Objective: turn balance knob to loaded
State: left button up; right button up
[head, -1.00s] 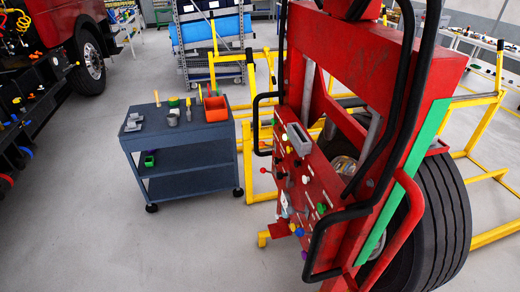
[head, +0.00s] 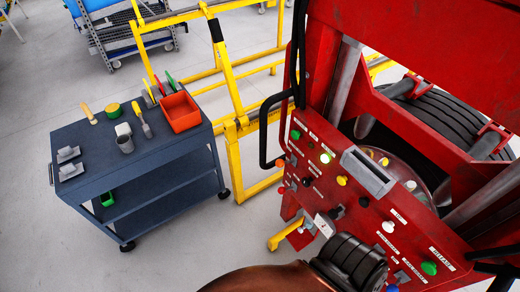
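The red machine's control panel (head: 345,205) fills the right middle of the head view. It carries several coloured knobs and buttons, among them a yellow knob (head: 342,180), a white knob (head: 388,226) and a green knob (head: 429,268). Small white labels sit beside them, mostly too small to read, so I cannot tell which is the balance knob or how it is set. A copper-coloured link and a black ribbed part of my arm cover the bottom middle and hide the panel's lower left. No gripper fingers show.
A dark blue cart (head: 70,135) with tools and an orange bin (head: 180,112) stands at the left. A yellow frame (head: 235,95) is behind it. A black handle (head: 266,130) juts from the panel's left side. The floor at lower left is clear.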

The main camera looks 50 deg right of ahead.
aim_at(307, 183)
jog(key=i, duration=1.35)
jog(key=z, duration=2.9)
